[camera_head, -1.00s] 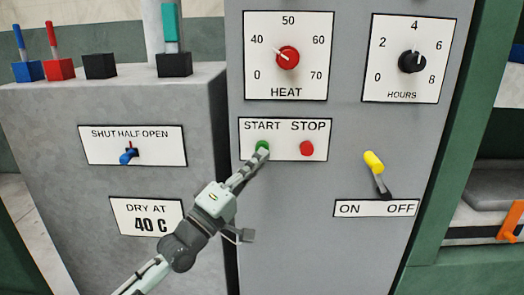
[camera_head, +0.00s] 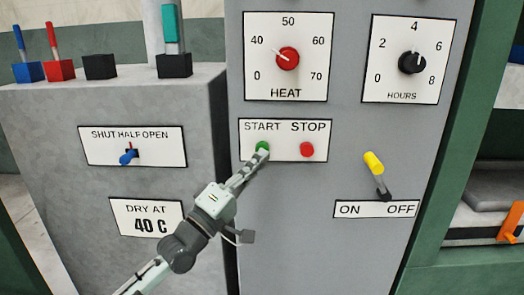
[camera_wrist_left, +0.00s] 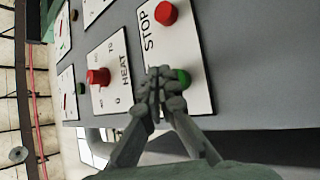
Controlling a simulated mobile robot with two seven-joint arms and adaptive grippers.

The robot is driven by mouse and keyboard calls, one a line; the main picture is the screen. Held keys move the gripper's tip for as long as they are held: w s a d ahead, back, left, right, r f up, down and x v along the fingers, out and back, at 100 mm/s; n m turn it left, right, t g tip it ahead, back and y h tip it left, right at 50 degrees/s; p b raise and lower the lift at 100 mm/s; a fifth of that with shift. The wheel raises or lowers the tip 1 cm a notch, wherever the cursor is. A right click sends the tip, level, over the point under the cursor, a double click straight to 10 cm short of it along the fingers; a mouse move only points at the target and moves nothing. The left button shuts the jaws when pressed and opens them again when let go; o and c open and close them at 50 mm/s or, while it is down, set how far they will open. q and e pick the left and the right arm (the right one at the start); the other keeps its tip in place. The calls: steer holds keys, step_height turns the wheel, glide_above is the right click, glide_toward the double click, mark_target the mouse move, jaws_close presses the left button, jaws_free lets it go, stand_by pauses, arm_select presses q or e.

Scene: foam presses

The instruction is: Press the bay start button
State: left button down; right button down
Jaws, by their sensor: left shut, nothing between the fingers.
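The green START button (camera_head: 262,147) is on a white plate (camera_head: 284,155) on the grey panel, left of the red STOP button (camera_head: 307,149). My left gripper (camera_head: 262,156) is shut and empty, its fingertips at the START button and covering its lower part. In the left wrist view the closed fingertips (camera_wrist_left: 164,92) overlap the green button (camera_wrist_left: 183,77), whose edge shows beside them. I cannot tell whether they touch it or whether it is pushed in. The STOP button (camera_wrist_left: 166,13) stands clear of the fingers there. My right gripper is not in view.
Above are the red HEAT knob (camera_head: 287,56) and the black HOURS knob (camera_head: 411,62).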

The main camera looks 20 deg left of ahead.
arm_select(q)
steer(key=shift+w, duration=0.15)
steer(key=shift+w+a, duration=0.15)
steer(key=shift+w, duration=0.1)
steer(key=shift+w+a+b, duration=0.15)
steer(key=shift+w+b, duration=0.15)
steer(key=shift+w, duration=0.25)
stand_by(0.8)
steer(key=shift+s, duration=0.15)
steer(key=shift+s+d+p, duration=0.25)
steer(key=shift+s+p, duration=0.3)
steer(key=shift+s, duration=0.25)
steer(key=shift+s, duration=0.1)
steer(key=s+p, duration=0.1)
steer(key=s, duration=0.1)
steer(key=s+d+p, duration=0.1)
steer(key=s, duration=0.1)
steer(key=shift+s+d, duration=0.2)
steer(key=shift+s, duration=0.1)
